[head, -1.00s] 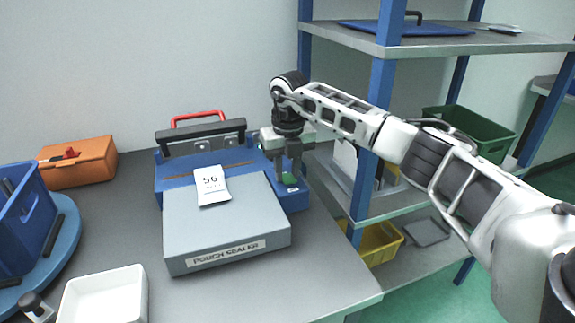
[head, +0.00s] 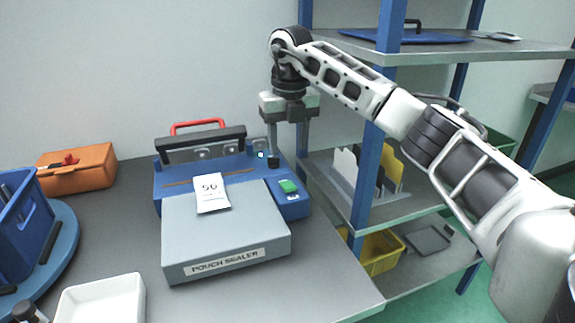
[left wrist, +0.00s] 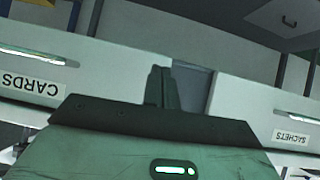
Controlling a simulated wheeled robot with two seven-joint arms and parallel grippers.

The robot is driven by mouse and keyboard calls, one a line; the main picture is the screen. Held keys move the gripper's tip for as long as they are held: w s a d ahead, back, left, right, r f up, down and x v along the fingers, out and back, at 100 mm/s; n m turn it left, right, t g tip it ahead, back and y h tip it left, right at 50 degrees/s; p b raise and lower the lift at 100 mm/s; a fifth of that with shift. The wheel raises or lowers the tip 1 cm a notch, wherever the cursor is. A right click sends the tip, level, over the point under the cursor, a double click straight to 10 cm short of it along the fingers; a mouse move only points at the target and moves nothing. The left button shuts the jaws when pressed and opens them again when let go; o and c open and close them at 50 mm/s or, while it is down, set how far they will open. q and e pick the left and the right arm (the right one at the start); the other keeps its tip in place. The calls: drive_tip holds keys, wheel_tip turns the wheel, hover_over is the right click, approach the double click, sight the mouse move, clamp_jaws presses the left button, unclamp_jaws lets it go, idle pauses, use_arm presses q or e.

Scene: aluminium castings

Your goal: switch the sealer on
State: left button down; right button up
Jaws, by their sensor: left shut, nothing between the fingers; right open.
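The pouch sealer (head: 225,237) stands on the bench, a blue body with a grey platform at its front. Its green switch (head: 288,187) is on the blue housing at the right, uncovered. A white pouch marked 56 (head: 211,193) lies on the platform. My left gripper (left wrist: 160,88) shows in the left wrist view, shut and empty, away from the sealer.
A white tray (head: 100,300), a blue bin on a round blue base (head: 65,245) and an orange box (head: 78,166) are at the left. A shelf rack (head: 367,190) stands at the right. The left wrist view shows drawers labelled CARDS (left wrist: 30,85) and SACHETS (left wrist: 295,137).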

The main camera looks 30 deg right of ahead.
wheel_tip(320, 180, up, 6)
drive_tip(key=shift+s+r, duration=0.2)
drive_tip(key=shift+r, duration=0.05)
drive_tip(key=shift+s+a+f, duration=0.1)
idle(0.4)
